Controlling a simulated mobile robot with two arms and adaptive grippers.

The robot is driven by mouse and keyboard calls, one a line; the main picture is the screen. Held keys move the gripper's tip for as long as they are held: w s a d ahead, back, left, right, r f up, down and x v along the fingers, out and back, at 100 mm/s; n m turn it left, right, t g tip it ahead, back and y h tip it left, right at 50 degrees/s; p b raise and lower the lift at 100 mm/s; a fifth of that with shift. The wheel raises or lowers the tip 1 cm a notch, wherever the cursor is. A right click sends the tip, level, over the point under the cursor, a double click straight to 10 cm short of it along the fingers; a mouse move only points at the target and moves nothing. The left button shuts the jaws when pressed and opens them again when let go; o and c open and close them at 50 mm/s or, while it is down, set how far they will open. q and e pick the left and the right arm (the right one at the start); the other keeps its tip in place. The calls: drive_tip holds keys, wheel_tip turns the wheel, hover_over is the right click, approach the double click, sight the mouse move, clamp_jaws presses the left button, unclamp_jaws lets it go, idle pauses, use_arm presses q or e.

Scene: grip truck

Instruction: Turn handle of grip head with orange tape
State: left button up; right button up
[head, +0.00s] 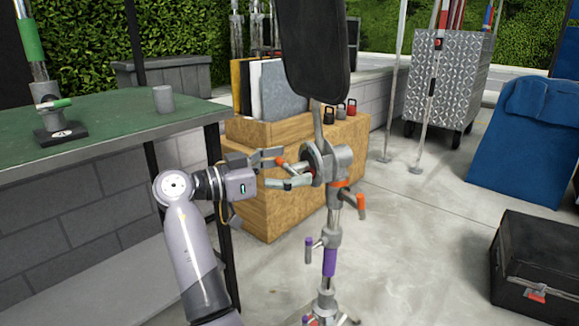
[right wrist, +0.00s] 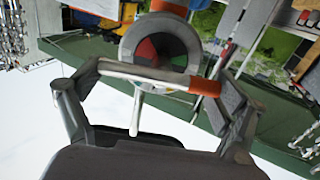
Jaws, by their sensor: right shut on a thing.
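The grip head (head: 340,165) is a grey metal disc clamp on top of a stand, with orange tape on its lower part. Its handle, a metal bar with an orange end (right wrist: 205,87), lies across between the fingers of my right gripper (right wrist: 155,105). In the head view my right gripper (head: 282,172) reaches the grip head from the left, and its fingers are around the handle. The round face of the grip head (right wrist: 160,45) shows just beyond the bar in the wrist view. My left gripper is not in view.
A second orange handle (head: 361,204) sticks out lower on the stand (head: 330,258), which has purple tape. A dark flag panel (head: 313,50) rises above the grip head. A wooden crate (head: 258,195) stands close behind. A green table (head: 90,125) is at left, and open floor lies right.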

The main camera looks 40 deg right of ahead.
drive_tip(key=shift+r+n+p, duration=0.3)
drive_tip(key=shift+n+p, duration=0.1)
drive_tip(key=shift+p, duration=0.1)
drive_tip(key=shift+n+p, duration=0.3)
drive_tip(key=shift+f, duration=0.15)
drive_tip(key=o, duration=0.9)
drive_tip(key=shift+f, duration=0.1)
